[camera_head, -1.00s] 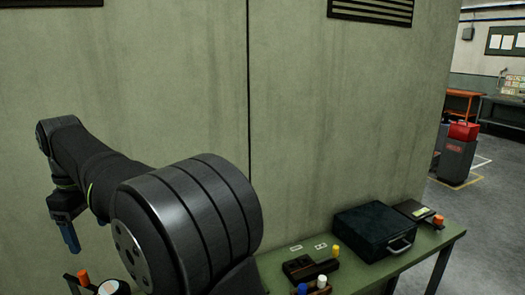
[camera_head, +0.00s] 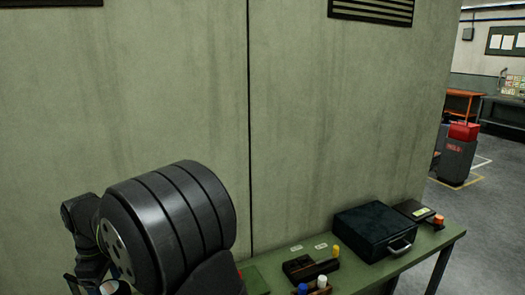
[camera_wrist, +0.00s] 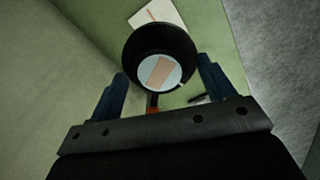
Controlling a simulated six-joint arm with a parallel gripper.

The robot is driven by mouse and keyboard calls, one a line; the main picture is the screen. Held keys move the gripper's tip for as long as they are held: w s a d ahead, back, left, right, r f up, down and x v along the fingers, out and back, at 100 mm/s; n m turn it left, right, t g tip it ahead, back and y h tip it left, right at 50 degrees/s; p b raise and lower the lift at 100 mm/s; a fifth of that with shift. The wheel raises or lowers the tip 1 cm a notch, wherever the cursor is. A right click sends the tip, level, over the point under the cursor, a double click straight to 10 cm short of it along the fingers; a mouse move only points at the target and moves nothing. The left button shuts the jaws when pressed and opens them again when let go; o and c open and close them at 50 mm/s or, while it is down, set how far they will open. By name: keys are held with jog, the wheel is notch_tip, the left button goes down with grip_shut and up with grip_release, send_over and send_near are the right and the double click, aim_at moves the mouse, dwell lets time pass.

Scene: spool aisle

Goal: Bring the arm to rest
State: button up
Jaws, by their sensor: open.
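My gripper (camera_wrist: 162,68) is open in the wrist view, its two dark blue fingers spread apart with nothing held between them. A black round object (camera_wrist: 135,50) with a pale disc and a tan rectangle inside it shows beyond and between the fingertips. I cannot tell how far it is from them. In the head view my arm is folded at the lower left, in front of the wall, and my gripper is not to be made out there.
The green bench (camera_head: 355,278) runs along the wall. It carries a dark case (camera_head: 372,232), a flat box (camera_head: 412,210) with an orange knob beside it, and a dark block (camera_head: 299,268) near yellow, white and blue pegs. Open grey floor (camera_head: 480,230) lies right.

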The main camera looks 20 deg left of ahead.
jog(key=shift+n, duration=0.9)
notch_tip(320, 180, up, 18)
jog(key=w+d+f+m+t, duration=0.1)
jog(key=w+d+m, duration=0.3)
jog(key=w+d, duration=0.8)
jog(key=w+f, duration=0.1)
jog(key=w, duration=0.2)
jog(key=shift+w+f, duration=0.15)
jog(key=shift+w, duration=0.05)
